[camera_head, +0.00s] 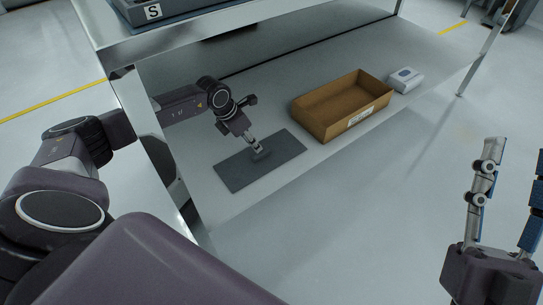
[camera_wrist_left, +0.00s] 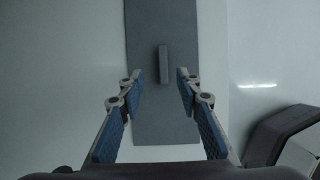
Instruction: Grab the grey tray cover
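The grey tray cover (camera_head: 275,165) is a flat dark rectangle lying on the lower shelf. In the left wrist view the cover (camera_wrist_left: 163,110) has a small raised handle (camera_wrist_left: 163,64) at its middle. My left gripper (camera_head: 258,149) is over the cover, with its fingertips near the handle in the head view. In the left wrist view the left gripper (camera_wrist_left: 158,80) is open, and its blue-padded fingers stand to either side of the handle without touching it. My right gripper (camera_head: 512,178) is open and empty at the right, away from the shelf.
An open brown cardboard box (camera_head: 313,117) stands on the shelf right of the cover, with a small white box (camera_head: 405,80) beyond it. The upper shelf (camera_head: 180,30) lies above my left arm. A metal table leg (camera_head: 150,135) stands beside that arm.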

